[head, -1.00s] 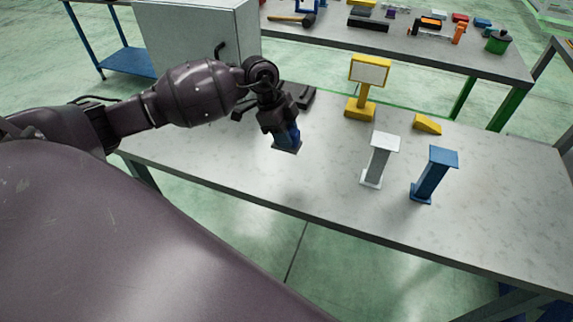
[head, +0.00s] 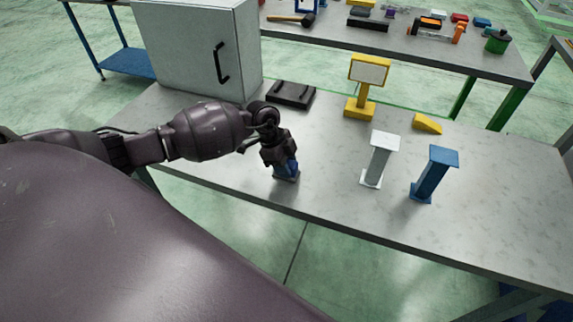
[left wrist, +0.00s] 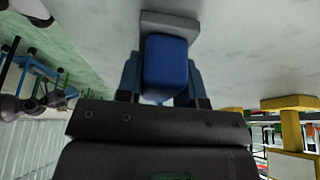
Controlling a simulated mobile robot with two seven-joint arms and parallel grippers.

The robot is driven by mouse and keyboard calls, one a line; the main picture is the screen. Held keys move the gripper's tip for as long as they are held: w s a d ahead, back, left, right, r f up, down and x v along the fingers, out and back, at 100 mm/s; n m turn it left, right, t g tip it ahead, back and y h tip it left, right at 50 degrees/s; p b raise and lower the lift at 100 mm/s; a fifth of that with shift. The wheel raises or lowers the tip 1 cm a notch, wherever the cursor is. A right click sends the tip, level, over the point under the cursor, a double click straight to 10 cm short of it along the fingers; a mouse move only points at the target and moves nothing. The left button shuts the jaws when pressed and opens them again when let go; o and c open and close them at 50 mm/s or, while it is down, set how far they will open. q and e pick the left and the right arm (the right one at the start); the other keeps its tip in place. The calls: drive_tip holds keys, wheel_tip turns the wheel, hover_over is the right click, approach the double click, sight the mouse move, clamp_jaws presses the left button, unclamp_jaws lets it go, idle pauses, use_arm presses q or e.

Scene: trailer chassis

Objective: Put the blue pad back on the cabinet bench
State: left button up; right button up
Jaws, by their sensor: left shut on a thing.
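My left gripper (head: 281,160) is shut on the blue pad (head: 286,174), at the front part of the cabinet bench (head: 325,150). In the left wrist view the blue pad (left wrist: 166,62) sits between the fingers, with a grey plate at its far end. The pad is upright and at or just above the bench top; I cannot tell whether it touches. The gripper hides its upper part. My right gripper is not in view.
A grey cabinet (head: 190,50) stands at the bench's back left, beside a black tray-like item (head: 291,94). A yellow stand (head: 362,85), yellow wedge (head: 427,124), white post (head: 379,160) and blue post (head: 433,175) stand to the right. Bench between pad and white post is clear.

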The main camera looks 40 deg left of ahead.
use_arm(q)
drive_tip(key=o, duration=0.9)
drive_tip(key=shift+f, duration=0.1)
